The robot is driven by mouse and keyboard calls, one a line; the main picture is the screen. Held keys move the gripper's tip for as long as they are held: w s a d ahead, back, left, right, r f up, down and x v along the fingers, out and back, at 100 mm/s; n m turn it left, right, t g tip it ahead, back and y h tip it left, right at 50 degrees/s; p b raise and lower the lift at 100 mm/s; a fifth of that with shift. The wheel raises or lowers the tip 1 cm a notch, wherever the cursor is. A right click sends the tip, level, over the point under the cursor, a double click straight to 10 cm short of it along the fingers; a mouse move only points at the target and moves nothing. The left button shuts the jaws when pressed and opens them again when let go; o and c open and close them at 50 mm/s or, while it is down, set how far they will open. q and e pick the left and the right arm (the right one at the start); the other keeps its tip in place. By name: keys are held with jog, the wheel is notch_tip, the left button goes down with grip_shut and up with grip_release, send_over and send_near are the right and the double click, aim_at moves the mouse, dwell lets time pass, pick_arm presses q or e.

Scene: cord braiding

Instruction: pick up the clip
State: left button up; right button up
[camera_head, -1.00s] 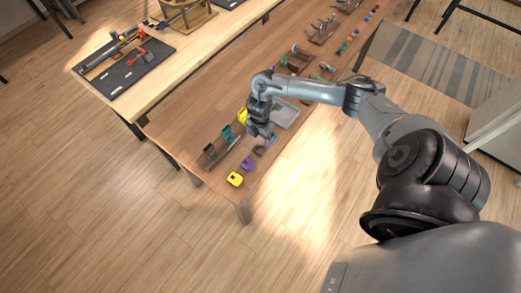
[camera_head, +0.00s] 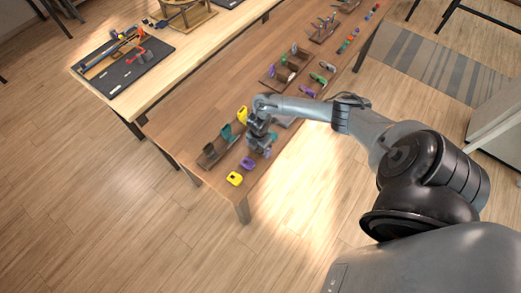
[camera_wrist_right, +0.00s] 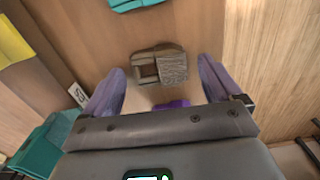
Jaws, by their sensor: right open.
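In the right wrist view a grey-brown clip (camera_wrist_right: 171,66) with a square opening lies on the wooden table. My right gripper (camera_wrist_right: 162,78) is open, with its two purplish fingers on either side of the near part of this clip and nothing held. A purple clip (camera_wrist_right: 172,104) shows partly beyond the gripper's body edge. In the head view my right gripper (camera_head: 258,146) is low over the table's near end and hides the grey-brown clip. The purple clip (camera_head: 248,163) and a yellow clip (camera_head: 235,179) lie just nearer the table end. My left gripper is not in view.
A brown rack (camera_head: 209,156), a teal clip (camera_head: 227,132) and another yellow clip (camera_head: 242,113) are left of the gripper. More racks and clips (camera_head: 320,77) lie further up the table (camera_head: 222,95). A teal piece (camera_wrist_right: 135,4) shows at the top of the wrist view.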

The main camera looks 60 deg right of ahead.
aim_at(259, 149)
jog(key=c, duration=1.1)
jog(key=shift+r, duration=0.8)
notch_tip(259, 149, up, 3)
jog(key=shift+f+p, duration=0.15)
jog(key=shift+p, duration=0.2)
jog(key=shift+s+d+r+p, duration=0.25)
jog(key=shift+s+r, duration=0.85)
jog(key=shift+s, duration=0.85)
jog(key=shift+s+d+r+p, duration=0.25)
jog(key=shift+s+r, duration=0.9)
jog(key=shift+s, duration=0.75)
jog(key=shift+s+d+r+p, duration=0.25)
jog(key=shift+s+r, duration=0.85)
jog(key=shift+s, duration=0.85)
